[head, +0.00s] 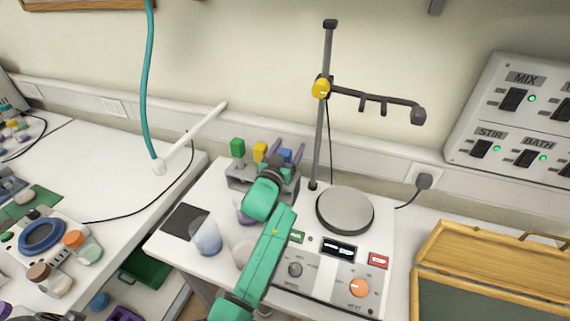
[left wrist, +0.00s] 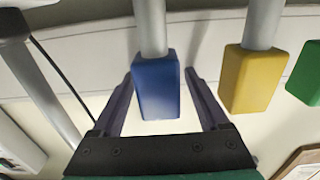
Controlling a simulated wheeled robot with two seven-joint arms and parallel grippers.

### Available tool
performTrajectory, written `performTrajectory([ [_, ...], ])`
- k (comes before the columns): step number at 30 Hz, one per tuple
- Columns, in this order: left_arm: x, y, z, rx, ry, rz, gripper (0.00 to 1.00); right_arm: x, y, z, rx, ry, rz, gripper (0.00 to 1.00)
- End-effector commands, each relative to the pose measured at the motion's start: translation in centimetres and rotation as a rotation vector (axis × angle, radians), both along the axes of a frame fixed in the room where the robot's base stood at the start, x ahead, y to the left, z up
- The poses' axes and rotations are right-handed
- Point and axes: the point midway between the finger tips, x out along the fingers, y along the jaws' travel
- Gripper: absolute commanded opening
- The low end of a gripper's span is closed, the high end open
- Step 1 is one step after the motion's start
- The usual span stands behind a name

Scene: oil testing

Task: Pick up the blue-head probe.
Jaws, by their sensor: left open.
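The blue-head probe stands in a grey rack (head: 240,180) at the back of the white bench. Its blue head (head: 285,155) shows partly behind my left gripper (head: 287,150). In the left wrist view, the blue head (left wrist: 156,86) hangs between the two dark fingers of my left gripper (left wrist: 160,76), with a pale rod running up from it. The fingers are open, one on each side, with a gap at least on the right. The teal left arm hides part of the rack. My right gripper is not seen.
A yellow head (head: 260,152) and a green head (head: 237,147) stand left of the blue one. A stand (head: 320,130) with a clamp arm and a hotplate (head: 345,210) are on the right. Beakers (head: 207,238) stand in front of the rack.

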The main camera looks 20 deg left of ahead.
Motion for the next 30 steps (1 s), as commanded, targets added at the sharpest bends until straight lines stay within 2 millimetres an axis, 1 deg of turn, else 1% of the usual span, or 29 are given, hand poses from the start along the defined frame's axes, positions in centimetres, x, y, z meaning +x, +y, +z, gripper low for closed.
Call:
performTrajectory([
  [5,0.2,0.0,-0.1,0.0,-0.001,0.0,0.78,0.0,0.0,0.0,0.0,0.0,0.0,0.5],
  [6,0.2,0.0,-0.1,0.0,-0.001,0.0,0.74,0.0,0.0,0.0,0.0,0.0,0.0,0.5],
  [8,0.2,0.0,-0.1,0.0,0.0,0.0,0.51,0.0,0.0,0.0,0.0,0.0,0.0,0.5],
  [9,0.2,0.0,-0.1,0.0,0.0,0.0,0.35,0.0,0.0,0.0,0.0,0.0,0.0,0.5],
  [12,0.1,0.0,-0.1,0.0,0.0,0.0,0.0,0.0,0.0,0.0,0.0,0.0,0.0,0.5],
  [19,0.1,0.0,0.0,0.0,-0.001,0.0,0.0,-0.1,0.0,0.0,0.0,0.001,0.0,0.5],
  [22,0.2,0.1,0.8,0.002,-0.004,0.0,0.0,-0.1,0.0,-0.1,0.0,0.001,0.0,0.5],
  [23,0.2,0.1,1.3,0.002,-0.005,0.001,0.0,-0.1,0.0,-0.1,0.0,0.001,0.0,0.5],
  [26,0.2,0.1,3.7,0.002,-0.008,0.0,0.0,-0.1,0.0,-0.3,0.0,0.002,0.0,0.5],
  [27,0.2,0.1,4.8,0.002,-0.009,0.0,0.0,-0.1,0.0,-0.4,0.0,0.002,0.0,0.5],
  [30,0.1,0.0,7.4,0.001,-0.009,0.0,0.0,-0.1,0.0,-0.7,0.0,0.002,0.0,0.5],
])
